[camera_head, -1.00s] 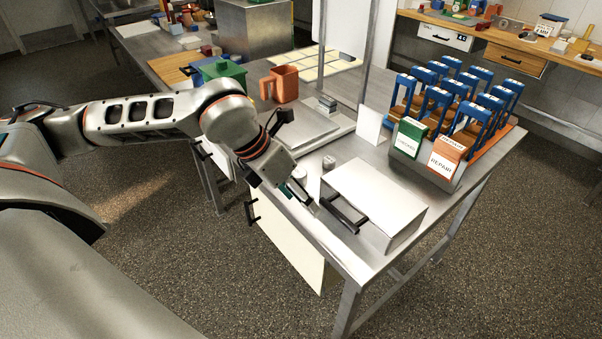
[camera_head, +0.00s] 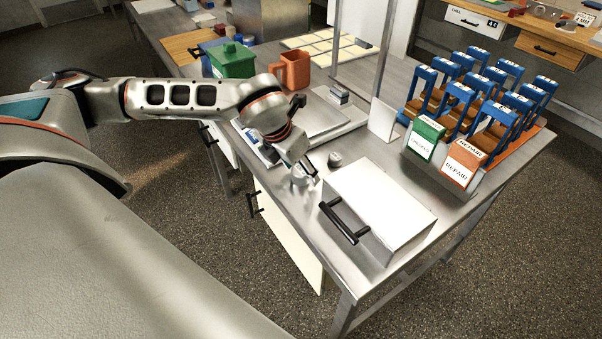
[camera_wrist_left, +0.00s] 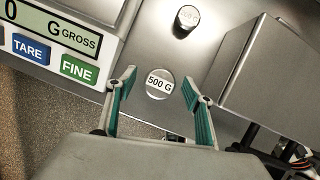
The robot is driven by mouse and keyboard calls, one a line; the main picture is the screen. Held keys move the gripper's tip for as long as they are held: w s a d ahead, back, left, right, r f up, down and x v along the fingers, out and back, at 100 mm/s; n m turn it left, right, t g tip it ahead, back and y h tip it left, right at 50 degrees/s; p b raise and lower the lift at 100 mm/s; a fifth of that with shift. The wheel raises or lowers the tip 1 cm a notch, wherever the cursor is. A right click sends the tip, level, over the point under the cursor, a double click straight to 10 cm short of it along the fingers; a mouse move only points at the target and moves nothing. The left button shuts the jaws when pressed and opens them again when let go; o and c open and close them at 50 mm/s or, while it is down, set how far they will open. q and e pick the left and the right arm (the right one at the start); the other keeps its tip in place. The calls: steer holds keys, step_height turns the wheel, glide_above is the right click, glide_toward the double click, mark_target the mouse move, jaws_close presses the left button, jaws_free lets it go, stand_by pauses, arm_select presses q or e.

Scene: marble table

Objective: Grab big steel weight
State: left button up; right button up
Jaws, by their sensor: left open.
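The big steel weight (camera_wrist_left: 159,84), a round metal cylinder labelled 500 G, stands upright on the steel table in the left wrist view. My left gripper (camera_wrist_left: 158,100) is open, its teal-lined fingers on either side of the weight's near edge. Whether the fingers touch it cannot be told. In the head view, my left gripper (camera_head: 306,173) points down at the table's front part, where it partly covers the weight. A smaller steel weight (camera_wrist_left: 188,17) stands farther back; it also shows in the head view (camera_head: 335,159). My right gripper is not in view.
A scale (camera_wrist_left: 60,40) with TARE and FINE buttons lies left of the weight. A grey box (camera_head: 385,205) with a black handle stands close on the right. The table's front edge is near the gripper. Blue-handled items (camera_head: 470,95) stand at the back right.

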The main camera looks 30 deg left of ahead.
arm_select(q)
steer(key=shift+w+f, duration=0.15)
steer(key=shift+f, duration=0.2)
steer(key=shift+c, duration=0.4)
steer(key=c, duration=1.3)
steer(key=shift+r, duration=0.1)
jaws_close()
